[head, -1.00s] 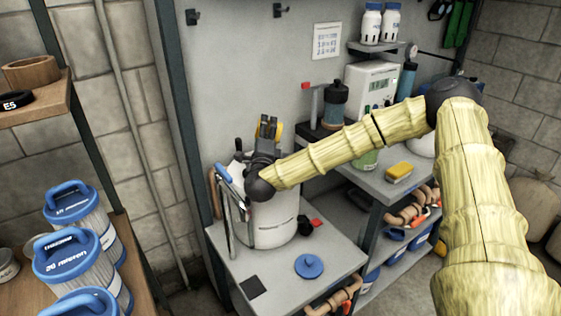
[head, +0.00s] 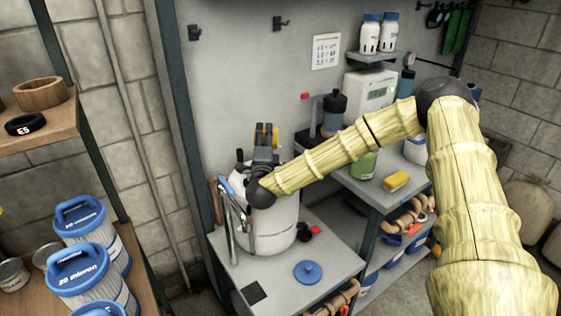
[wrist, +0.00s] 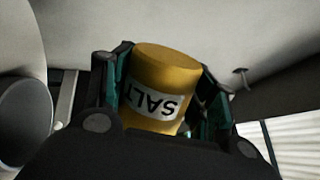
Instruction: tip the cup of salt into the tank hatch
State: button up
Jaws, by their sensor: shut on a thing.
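The cup of salt (wrist: 165,72) is a yellow cylinder with a white label. Its lettering appears upside down in the wrist view. My gripper (wrist: 163,88) is shut on it, with a finger on each side. In the head view, my gripper (head: 266,140) is raised over the white tank (head: 277,225), and only slivers of the yellow cup (head: 275,136) show past the fingers. The tank stands on a grey table. Its hatch cannot be made out behind my gripper and wrist. I cannot see any salt falling.
A blue round lid (head: 308,272) lies on the grey table (head: 285,292) in front of the tank. Pipes with a blue handle (head: 226,187) stand at the tank's left. A shelf with a yellow sponge (head: 396,182) is at the right. Blue-topped filter canisters (head: 92,268) are at the left.

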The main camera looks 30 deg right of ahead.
jog(key=shift+w+a+r+n+p, duration=0.1)
jog(key=shift+r+n+p, duration=0.3)
jog(key=shift+r+p, duration=0.05)
jog(key=shift+f+y, duration=0.3)
jog(key=shift+r+n+p, duration=0.2)
jog(key=shift+n+p, duration=0.2)
jog(key=shift+p, duration=0.05)
